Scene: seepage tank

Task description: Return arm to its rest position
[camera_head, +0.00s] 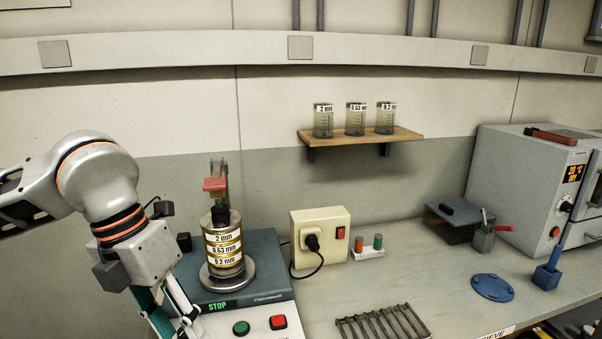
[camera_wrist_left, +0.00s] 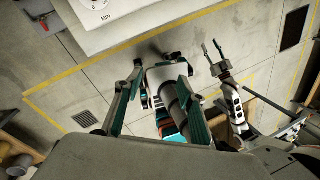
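My left arm comes in from the left in the head view. Its gripper (camera_head: 168,314) hangs fingers down at the lower left, in front of the sieve shaker (camera_head: 262,262). In the left wrist view the left gripper (camera_wrist_left: 160,76) has its teal-padded fingers wide apart, with nothing between them. My right gripper (camera_wrist_left: 213,48) shows only in the left wrist view, above the floor; its two dark fingers are apart and empty. The sieve stack (camera_head: 224,244), labelled 2 mm, 0.63 mm and 0.2 mm, stands upright on the shaker under a red-topped clamp (camera_head: 215,184).
Right of the shaker are a socket box (camera_head: 320,238), a wire rack (camera_head: 382,324), a blue disc (camera_head: 492,287) and an oven (camera_head: 530,190). A wall shelf (camera_head: 360,136) holds three beakers.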

